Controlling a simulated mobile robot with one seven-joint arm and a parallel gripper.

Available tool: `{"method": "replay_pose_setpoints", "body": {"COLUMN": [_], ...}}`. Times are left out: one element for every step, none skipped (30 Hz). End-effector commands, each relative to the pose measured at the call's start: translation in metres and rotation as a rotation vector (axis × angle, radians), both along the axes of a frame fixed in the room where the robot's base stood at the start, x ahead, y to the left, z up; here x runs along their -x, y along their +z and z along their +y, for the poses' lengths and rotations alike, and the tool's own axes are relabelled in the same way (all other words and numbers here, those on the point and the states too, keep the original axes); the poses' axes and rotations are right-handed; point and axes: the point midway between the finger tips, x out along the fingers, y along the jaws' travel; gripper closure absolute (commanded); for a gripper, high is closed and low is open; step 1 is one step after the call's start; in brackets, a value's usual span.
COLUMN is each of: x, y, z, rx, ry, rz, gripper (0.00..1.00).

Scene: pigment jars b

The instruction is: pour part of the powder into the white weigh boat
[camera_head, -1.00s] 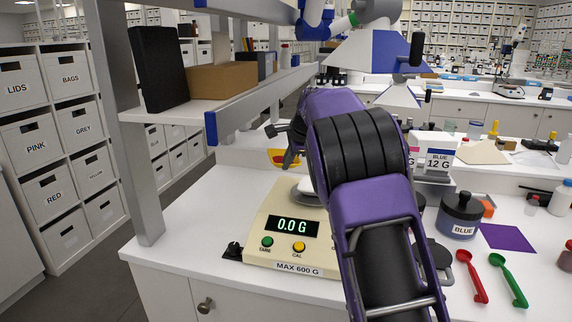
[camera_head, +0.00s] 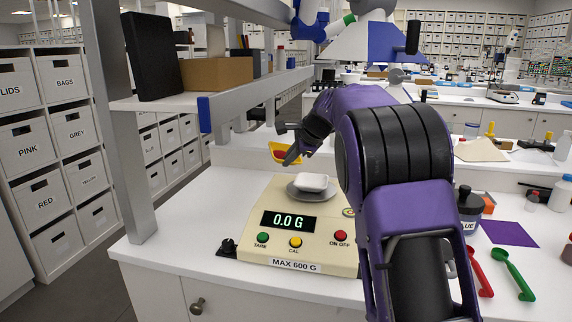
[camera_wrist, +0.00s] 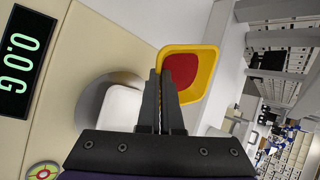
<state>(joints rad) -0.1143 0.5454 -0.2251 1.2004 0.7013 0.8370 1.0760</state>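The white weigh boat (camera_head: 313,182) sits on the round grey pan of the beige scale (camera_head: 283,255), whose display reads 0.0 G. My gripper (camera_head: 294,153) is up behind and left of the weigh boat. It is shut on the near edge of a small yellow dish (camera_head: 279,146) holding dark red powder (camera_wrist: 181,70). In the wrist view my gripper's fingers (camera_wrist: 162,76) pinch the dish's rim, and the powder is inside it. The weigh boat (camera_wrist: 122,108) shows there partly hidden behind the fingers. I see no powder in its visible part.
A metal shelf post (camera_head: 128,150) and shelf (camera_head: 215,95) with boxes stand left of the scale. A jar with a black lid (camera_head: 469,203), partly behind my arm, a purple sheet (camera_head: 508,233), a red spoon (camera_head: 479,271) and a green spoon (camera_head: 514,274) lie at right.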

Motion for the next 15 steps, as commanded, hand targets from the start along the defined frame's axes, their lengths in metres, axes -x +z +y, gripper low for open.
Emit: {"method": "replay_pose_setpoints", "body": {"x": [0.002, 0.003, 0.004, 0.005, 0.006, 0.006, 0.007, 0.008, 0.009, 0.01, 0.011, 0.012, 0.013, 0.014, 0.014], "y": [0.0, 0.001, 0.001, 0.002, 0.002, 0.002, 0.002, 0.003, 0.003, 0.003, 0.003, 0.004, 0.004, 0.005, 0.005], "z": [-0.004, -0.005, -0.007, -0.008, -0.009, -0.011, -0.012, -0.013, -0.016, -0.017, -0.018, -0.02, -0.021, -0.022, -0.023], "rx": [-0.02, -0.033, -0.047, -0.059, -0.07, -0.085, -0.097, -0.107, -0.128, -0.146, -0.163, -0.185, -0.202, -0.218, -0.244], "ry": [-0.002, -0.004, -0.002, -0.004, -0.003, -0.003, -0.003, -0.003, -0.004, -0.004, -0.005, -0.006, -0.005, -0.006, -0.006], "rz": [-0.01, -0.018, -0.029, -0.036, -0.043, -0.054, -0.061, -0.069, -0.083, -0.095, -0.105, -0.12, -0.131, -0.143, -0.158], "gripper": [1.0, 1.0, 1.0, 1.0, 1.0, 1.0, 1.0, 1.0, 1.0, 1.0, 1.0, 1.0, 1.0, 1.0, 1.0]}}
